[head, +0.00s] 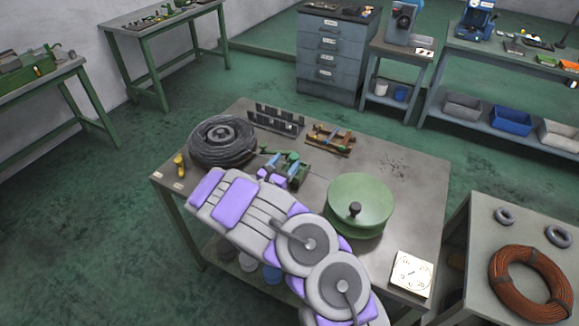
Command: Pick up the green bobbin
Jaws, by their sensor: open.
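A large round green drum-like piece (360,199) with a dark knob on top sits on the right half of the central workbench. It is the clearest candidate for the green bobbin, though I cannot confirm its type from here. A smaller green and blue item (291,157) stands near the bench's middle, partly hidden by my arm. My grey and purple arm reaches across the front left of the bench. My gripper (282,175) is open beside the smaller green item, left of the round green piece and apart from it. Its fingertips are hard to make out.
The workbench (405,185) also bears a dark cable coil (222,140), a black slotted rack (276,119), a wooden tool tray (331,139), a yellow piece (179,164) and a white dial plate (411,273). A copper coil (530,283) lies on the right table.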

